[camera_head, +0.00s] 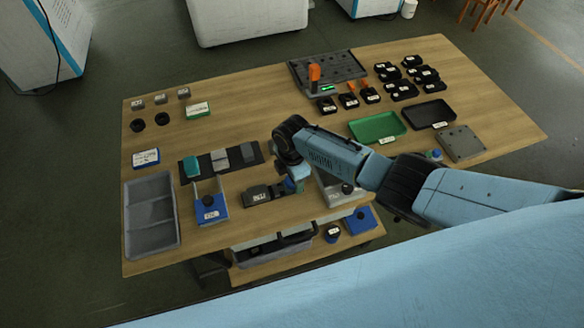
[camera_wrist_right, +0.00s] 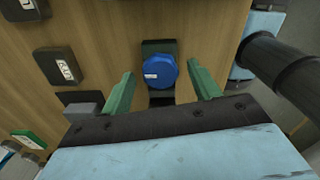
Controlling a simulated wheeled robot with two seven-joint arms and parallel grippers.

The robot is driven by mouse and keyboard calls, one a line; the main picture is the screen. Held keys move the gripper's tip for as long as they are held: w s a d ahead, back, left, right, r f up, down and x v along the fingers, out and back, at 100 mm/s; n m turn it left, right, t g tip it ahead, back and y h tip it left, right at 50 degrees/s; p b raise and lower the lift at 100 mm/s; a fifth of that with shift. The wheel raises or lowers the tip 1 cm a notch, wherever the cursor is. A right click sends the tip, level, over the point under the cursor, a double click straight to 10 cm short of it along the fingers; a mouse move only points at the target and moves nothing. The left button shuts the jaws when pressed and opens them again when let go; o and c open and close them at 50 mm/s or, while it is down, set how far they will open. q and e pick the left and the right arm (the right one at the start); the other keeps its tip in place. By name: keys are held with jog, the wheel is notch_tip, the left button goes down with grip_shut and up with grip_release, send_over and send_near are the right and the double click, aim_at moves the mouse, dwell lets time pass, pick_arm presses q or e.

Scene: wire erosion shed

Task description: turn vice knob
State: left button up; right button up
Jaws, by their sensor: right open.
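The blue round knob (camera_wrist_right: 160,71) with a small white mark shows in the right wrist view, in front of a dark vice part (camera_wrist_right: 158,46). In the head view the black vice (camera_head: 258,194) with a white label lies at the front middle of the table, and my gripper mostly hides the knob. My right gripper (camera_wrist_right: 160,78) is open, its green fingers on either side of the knob with visible gaps in the picture. In the head view the right gripper (camera_head: 291,185) is at the vice's right end. My left gripper is not in view.
The wooden table (camera_head: 240,110) carries a grey divided bin (camera_head: 152,212), a blue labelled box (camera_head: 211,207), a green tray (camera_head: 377,127) and a black tray (camera_head: 429,113). A clear box (camera_head: 335,190) stands close right of the gripper.

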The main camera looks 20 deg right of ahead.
notch_tip(320, 180, up, 13)
jog(key=p, duration=0.2)
dwell(0.6)
